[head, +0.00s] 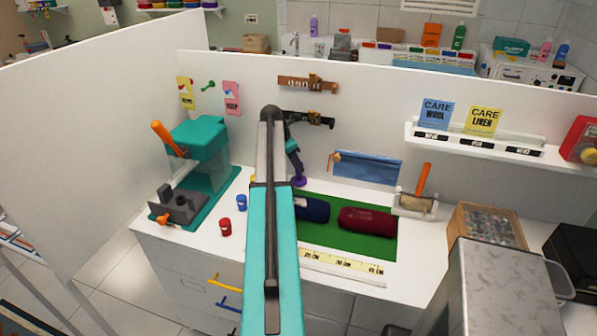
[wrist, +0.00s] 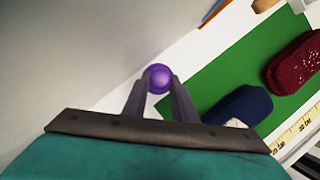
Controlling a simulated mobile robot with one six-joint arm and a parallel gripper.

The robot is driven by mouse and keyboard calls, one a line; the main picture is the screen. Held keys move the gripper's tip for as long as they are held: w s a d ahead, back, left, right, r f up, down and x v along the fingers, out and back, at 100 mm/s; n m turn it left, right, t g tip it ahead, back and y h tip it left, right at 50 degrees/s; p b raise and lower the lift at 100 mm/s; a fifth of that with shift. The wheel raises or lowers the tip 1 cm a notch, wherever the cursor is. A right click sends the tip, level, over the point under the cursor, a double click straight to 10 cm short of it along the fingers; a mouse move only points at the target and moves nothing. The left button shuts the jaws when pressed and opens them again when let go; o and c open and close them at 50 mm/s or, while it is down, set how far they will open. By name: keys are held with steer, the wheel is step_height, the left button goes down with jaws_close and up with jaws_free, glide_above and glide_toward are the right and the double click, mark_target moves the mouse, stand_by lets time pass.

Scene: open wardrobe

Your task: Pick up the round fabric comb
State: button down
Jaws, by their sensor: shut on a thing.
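A round purple thing, which I take for the round fabric comb (wrist: 159,76), sits between the fingertips of my gripper (wrist: 157,82) in the wrist view. In the head view the purple comb (head: 299,182) shows at the end of my arm, by the far left part of the green mat (head: 377,246). My gripper (head: 297,172) is shut on it. Only its rounded top shows clearly, and any teeth are hidden. I cannot tell whether it touches the surface below. A dark blue knit (head: 313,209) and a dark red knit (head: 368,219) lie on the mat.
A teal machine (head: 205,140) with an orange lever stands at left, with blue (head: 241,202) and red (head: 225,227) small containers beside it. A yellow ruler (head: 343,266) lies along the front edge. A wooden box (head: 488,225) stands right. The wall panel (head: 375,125) rises close behind.

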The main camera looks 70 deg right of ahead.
steer(key=shift+r, duration=0.1)
steer(key=shift+a+r+b, duration=0.15)
steer(key=shift+r+b, duration=0.25)
steer(key=shift+b, duration=0.2)
step_height(320, 180, up, 10)
steer(key=b, duration=0.3)
steer(key=s+a+b, duration=0.1)
steer(key=a+b, duration=0.2)
steer(key=a, duration=1.6)
steer(key=shift+a+r+b, duration=0.25)
steer(key=shift+a+b, duration=0.05)
steer(key=shift+b, duration=0.05)
